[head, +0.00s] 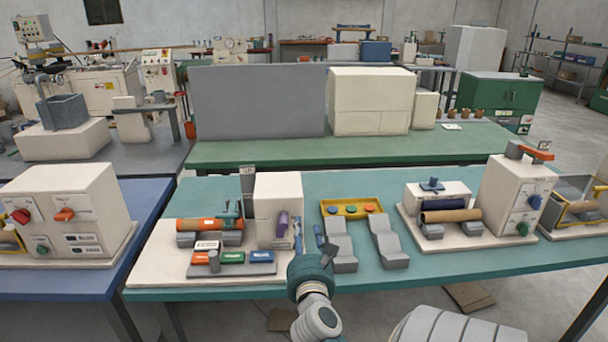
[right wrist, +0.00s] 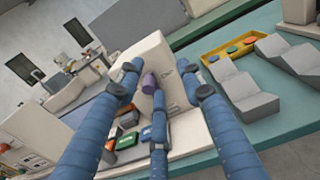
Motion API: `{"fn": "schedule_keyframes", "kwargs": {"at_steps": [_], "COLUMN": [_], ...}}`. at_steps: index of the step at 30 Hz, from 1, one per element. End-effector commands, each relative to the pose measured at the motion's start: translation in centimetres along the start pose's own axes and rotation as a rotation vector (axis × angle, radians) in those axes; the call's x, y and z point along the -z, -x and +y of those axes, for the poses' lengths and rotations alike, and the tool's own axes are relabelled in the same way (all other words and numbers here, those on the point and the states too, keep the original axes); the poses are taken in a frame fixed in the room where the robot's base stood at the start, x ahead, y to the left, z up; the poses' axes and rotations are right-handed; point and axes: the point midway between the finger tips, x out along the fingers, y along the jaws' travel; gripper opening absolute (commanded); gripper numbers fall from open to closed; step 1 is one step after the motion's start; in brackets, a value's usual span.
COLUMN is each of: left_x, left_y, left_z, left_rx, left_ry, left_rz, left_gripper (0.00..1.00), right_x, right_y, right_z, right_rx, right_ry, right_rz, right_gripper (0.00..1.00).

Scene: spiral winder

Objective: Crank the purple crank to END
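The purple crank (head: 283,223) sticks out from the right part of the front of a cream winder box (head: 277,190) on the teal table. Its handle points up in the head view. It also shows in the right wrist view (right wrist: 149,83), framed between my fingers and beyond their tips. My right gripper (head: 309,238) is in front of the box, a little right of the crank. Its blue fingers are spread and hold nothing. I cannot tell whether a finger touches the crank. An END mark is not readable. My left gripper is not in view.
An orange roll (head: 195,224) lies on grey supports left of the box, behind a grey panel with coloured buttons (head: 232,258). Grey angled blocks (head: 341,246) and a yellow tray (head: 352,208) stand to the right. A second winder (head: 507,190) is further right.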

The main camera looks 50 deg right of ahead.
Motion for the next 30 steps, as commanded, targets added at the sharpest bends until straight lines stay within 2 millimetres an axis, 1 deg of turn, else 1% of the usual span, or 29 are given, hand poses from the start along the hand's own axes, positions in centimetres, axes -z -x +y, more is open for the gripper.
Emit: {"fn": "schedule_keyframes", "kwargs": {"at_steps": [6,12,21,24,29,30], "left_x": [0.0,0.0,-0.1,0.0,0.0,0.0], "left_y": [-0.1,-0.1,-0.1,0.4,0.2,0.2], "left_z": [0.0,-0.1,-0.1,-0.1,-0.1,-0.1], "left_rx": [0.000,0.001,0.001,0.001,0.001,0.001], "left_ry": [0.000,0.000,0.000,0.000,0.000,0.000], "left_rz": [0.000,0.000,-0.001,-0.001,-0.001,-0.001], "left_gripper": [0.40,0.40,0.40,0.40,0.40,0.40], "right_x": [0.1,0.1,0.0,-0.1,0.1,0.1], "right_y": [1.6,2.5,2.6,2.6,2.6,2.6], "right_z": [0.0,0.0,0.0,0.0,0.0,0.0], "right_rx": [-0.001,-0.001,-0.001,-0.001,-0.001,-0.001], "right_ry": [0.000,0.001,0.001,0.000,0.000,0.001], "right_rz": [0.001,0.000,0.000,0.001,0.001,0.000], "right_gripper": [0.38,0.38,0.38,0.38,0.38,0.30]}}
